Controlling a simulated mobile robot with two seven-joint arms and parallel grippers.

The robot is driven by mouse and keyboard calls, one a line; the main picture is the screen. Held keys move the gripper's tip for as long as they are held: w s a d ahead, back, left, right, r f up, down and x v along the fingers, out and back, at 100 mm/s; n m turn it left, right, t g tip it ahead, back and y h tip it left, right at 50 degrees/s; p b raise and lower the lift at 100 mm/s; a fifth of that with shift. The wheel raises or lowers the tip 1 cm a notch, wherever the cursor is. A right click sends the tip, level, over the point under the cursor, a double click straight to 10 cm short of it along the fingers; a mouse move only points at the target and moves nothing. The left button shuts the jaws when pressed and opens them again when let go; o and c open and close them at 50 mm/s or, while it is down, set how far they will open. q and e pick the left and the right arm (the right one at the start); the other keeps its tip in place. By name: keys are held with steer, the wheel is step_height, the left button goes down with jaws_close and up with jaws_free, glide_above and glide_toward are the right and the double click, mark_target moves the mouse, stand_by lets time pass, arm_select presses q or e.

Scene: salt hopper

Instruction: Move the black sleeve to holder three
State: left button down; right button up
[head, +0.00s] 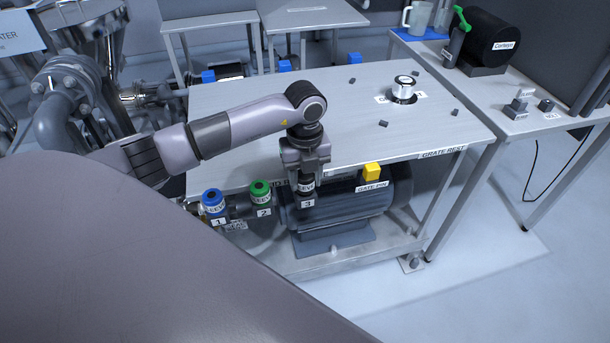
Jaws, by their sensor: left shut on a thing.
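My left gripper (306,172) points down at the front edge of the metal table and is shut on the black sleeve (306,186). The sleeve is dark with a pale printed band, upright, and partly hidden by the fingers. It is at the holder marked 3 (307,203); I cannot tell whether it is seated or just above. A blue sleeve (213,199) stands at holder 1 (218,221), and a green sleeve (261,190) at holder 2 (264,212). My right gripper is not in view.
A grey motor (350,208) sits below. Pipework (75,100) stands at left.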

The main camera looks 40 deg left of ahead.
arm_select(q)
steer(key=shift+f+b, duration=0.35)
steer(key=shift+f, duration=0.2)
jaws_free()
steer(key=shift+r, duration=0.1)
stand_by(0.5)
steer(key=shift+r+p, duration=2.6)
steer(key=shift+r, duration=0.4)
steer(key=shift+r+b, duration=0.4)
steer(key=shift+r, duration=3.15)
